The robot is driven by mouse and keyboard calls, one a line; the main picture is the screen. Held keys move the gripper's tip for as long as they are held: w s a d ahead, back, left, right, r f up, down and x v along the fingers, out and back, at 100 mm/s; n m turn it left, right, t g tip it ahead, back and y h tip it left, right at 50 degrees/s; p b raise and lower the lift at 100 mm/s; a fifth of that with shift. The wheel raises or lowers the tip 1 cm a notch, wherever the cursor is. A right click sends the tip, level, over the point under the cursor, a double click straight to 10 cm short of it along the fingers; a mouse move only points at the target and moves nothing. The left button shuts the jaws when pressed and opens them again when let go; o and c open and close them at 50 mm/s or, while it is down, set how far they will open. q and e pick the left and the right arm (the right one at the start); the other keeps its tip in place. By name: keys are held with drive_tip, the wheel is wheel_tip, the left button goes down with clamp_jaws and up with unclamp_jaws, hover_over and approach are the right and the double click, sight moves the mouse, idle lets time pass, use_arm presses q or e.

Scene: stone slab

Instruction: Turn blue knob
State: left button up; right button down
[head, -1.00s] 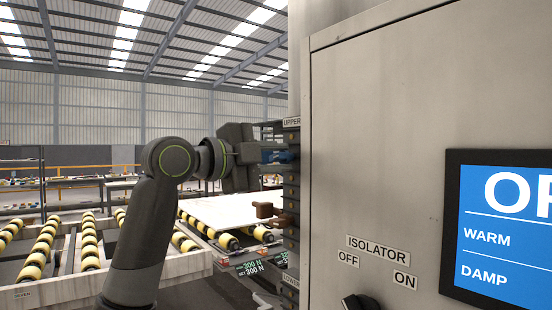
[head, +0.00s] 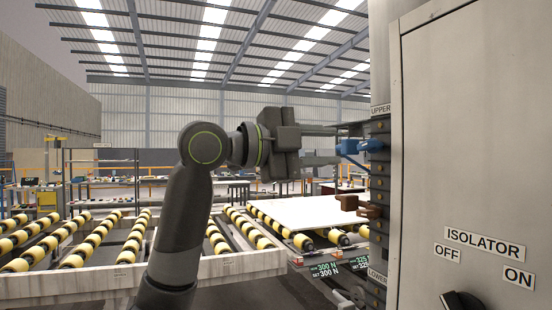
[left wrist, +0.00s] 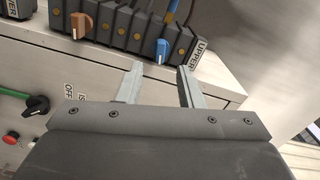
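The blue knob (head: 347,147) sticks out to the left from the upper part of the panel edge, just under the UPPER label. It also shows in the left wrist view (left wrist: 162,52), on a dark strip. My left gripper (head: 335,146) is left of the knob, its two fingers pointing right at it, one higher and one lower. In the left wrist view the left gripper (left wrist: 160,71) is open, with the fingers apart and nothing between them. The knob lies just beyond the gap between the tips, apart from them. My right gripper is not in view.
A brown knob (head: 347,202) sits lower on the same strip and shows in the left wrist view (left wrist: 82,25). A grey cabinet (head: 450,170) with a black isolator switch (head: 463,302) stands at right. A white slab (head: 300,212) lies on yellow-and-black rollers behind.

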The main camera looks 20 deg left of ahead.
use_arm(q)
drive_tip(key=b+v, duration=0.2)
drive_tip(key=v, duration=0.7)
